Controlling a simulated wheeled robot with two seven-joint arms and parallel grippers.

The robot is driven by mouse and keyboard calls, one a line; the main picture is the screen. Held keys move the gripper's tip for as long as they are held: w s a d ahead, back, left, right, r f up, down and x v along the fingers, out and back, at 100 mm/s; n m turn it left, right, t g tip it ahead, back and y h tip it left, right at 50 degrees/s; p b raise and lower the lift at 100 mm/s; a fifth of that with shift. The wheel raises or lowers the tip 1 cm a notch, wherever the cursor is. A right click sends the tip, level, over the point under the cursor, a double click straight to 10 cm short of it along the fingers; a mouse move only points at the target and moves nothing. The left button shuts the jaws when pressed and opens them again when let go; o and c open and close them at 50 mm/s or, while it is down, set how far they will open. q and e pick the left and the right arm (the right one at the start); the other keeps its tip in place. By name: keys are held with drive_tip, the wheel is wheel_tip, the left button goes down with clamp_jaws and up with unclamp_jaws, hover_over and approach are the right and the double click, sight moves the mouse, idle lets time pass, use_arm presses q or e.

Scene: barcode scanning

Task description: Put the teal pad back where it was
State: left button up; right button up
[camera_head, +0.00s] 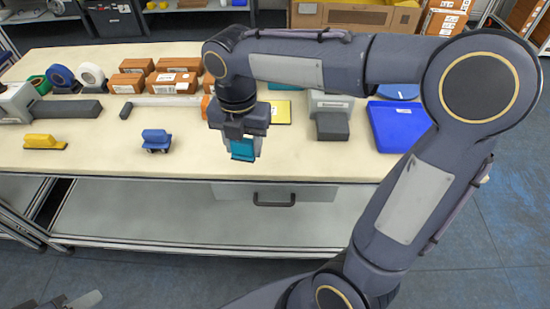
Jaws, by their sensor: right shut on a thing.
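The teal pad (243,155) is held in my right gripper (243,142), which points down over the front part of the table, right of the middle of its left half. The gripper is shut on the pad, and its fingers hide part of it. I cannot tell whether the pad touches the table top. A small part of my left gripper (82,300) shows at the bottom left corner, low and away from the table; its jaws cannot be made out.
On the table (200,165) stand a blue stamp-like block (156,140), a yellow one (43,141), brown boxes (175,83), tape rolls (91,76), a grey device (332,116) and a blue tray (398,125). A yellow item (282,113) lies behind the gripper. My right arm hides the back right.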

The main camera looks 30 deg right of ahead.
drive_tip(key=shift+s+r+n, duration=0.25)
drive_tip(key=shift+s+n, duration=0.05)
drive_tip(key=shift+n, duration=0.6)
drive_tip(key=w+d+f, duration=0.4)
drive_tip(key=w+d, duration=0.1)
drive_tip(key=d, duration=0.3)
hover_over(275, 151)
drive_tip(key=a, duration=0.1)
drive_tip(key=f, duration=0.2)
drive_tip(key=s+f+p, duration=0.1)
drive_tip(key=f, duration=0.1)
drive_tip(key=shift+a, duration=0.1)
drive_tip(key=shift+w+d+f, duration=0.3)
drive_tip(key=shift+f, duration=0.25)
drive_tip(key=shift+w+d+f, duration=0.1)
drive_tip(key=shift+d+f, duration=0.05)
drive_tip(key=shift+f, duration=0.8)
drive_tip(key=shift+w+d+f, duration=0.1)
drive_tip(key=shift+f, duration=0.8)
drive_tip(key=shift+f, duration=0.15)
drive_tip(key=o, duration=1)
drive_tip(key=shift+o, duration=0.2)
